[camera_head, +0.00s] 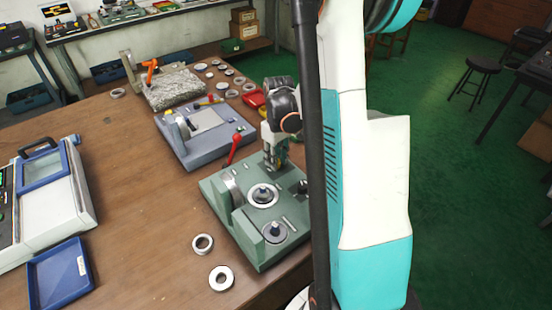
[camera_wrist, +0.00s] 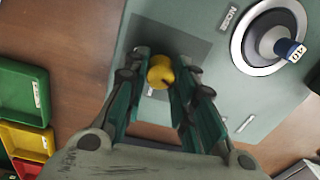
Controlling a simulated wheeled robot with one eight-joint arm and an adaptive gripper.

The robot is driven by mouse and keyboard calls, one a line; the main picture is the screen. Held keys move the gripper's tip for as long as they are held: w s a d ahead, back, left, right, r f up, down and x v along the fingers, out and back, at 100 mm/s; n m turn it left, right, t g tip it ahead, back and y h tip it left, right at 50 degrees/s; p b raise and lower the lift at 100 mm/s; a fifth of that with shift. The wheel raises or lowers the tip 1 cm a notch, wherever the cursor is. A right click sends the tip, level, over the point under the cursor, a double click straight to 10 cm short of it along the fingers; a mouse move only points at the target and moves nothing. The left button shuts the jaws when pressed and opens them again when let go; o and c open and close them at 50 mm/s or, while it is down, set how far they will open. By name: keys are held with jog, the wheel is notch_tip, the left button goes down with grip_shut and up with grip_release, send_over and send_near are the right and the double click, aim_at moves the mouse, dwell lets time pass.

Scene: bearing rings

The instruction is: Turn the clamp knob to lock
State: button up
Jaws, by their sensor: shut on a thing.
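A yellow knob (camera_wrist: 161,72) shows between the fingertips in the wrist view. I take it to be the clamp knob. My gripper (camera_wrist: 163,62) points down and is shut on it, with one finger on each side. In the head view my gripper (camera_head: 274,163) is at the back edge of the green fixture (camera_head: 262,245); the knob is mostly hidden there by the fingers. Whether the clamp is locked cannot be told. A metal ring around a hub (camera_head: 263,195) is on the fixture, and it also shows in the wrist view (camera_wrist: 245,52) beside a label.
A red lever (camera_head: 236,148) stands close to my gripper's left. A grey-blue fixture (camera_head: 205,150), a stone block (camera_head: 175,88) and several loose rings lie farther back. Two rings (camera_head: 203,244) lie left of the green fixture. Green, yellow and red bins (camera_wrist: 22,95) are at the wrist view's left.

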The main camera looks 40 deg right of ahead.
jog(key=m, duration=0.6)
jog(key=shift+m, duration=0.3)
jog(key=m, duration=0.6)
jog(key=shift+b, duration=0.4)
jog(key=o, duration=1.1)
jog(key=r, duration=1.2)
jog(key=shift+s+d, duration=0.15)
jog(key=shift+s, duration=0.1)
